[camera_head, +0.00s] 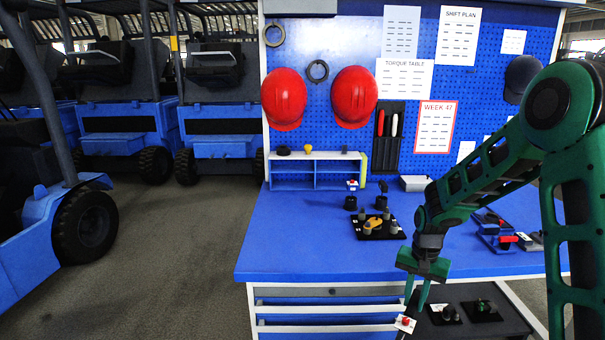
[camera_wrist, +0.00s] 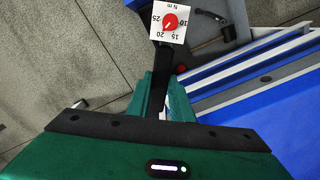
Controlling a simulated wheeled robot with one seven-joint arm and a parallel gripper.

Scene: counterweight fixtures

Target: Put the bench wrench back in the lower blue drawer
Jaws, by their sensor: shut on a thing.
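My gripper (camera_head: 413,300) is shut on the bench wrench, a dark bar with a white dial plate (camera_head: 405,323) and red knob, in front of the bench's right drawer edge. In the wrist view, my gripper's green fingers (camera_wrist: 166,98) close around the dark shaft, and the numbered dial (camera_wrist: 170,22) faces the camera beyond them. The drawer stack (camera_head: 325,308) under the bench shows pale and blue bands. In the wrist view, the drawer fronts (camera_wrist: 245,72) run diagonally at the right. I cannot tell for certain which drawer is open.
A blue bench top (camera_head: 300,240) carries a dark fixture tray (camera_head: 378,228) and small parts. A dark lower shelf (camera_head: 470,318) at the right holds small items. In the wrist view, a dark tool (camera_wrist: 212,17) lies beyond the dial. Grey floor (camera_head: 180,250) is clear at the left.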

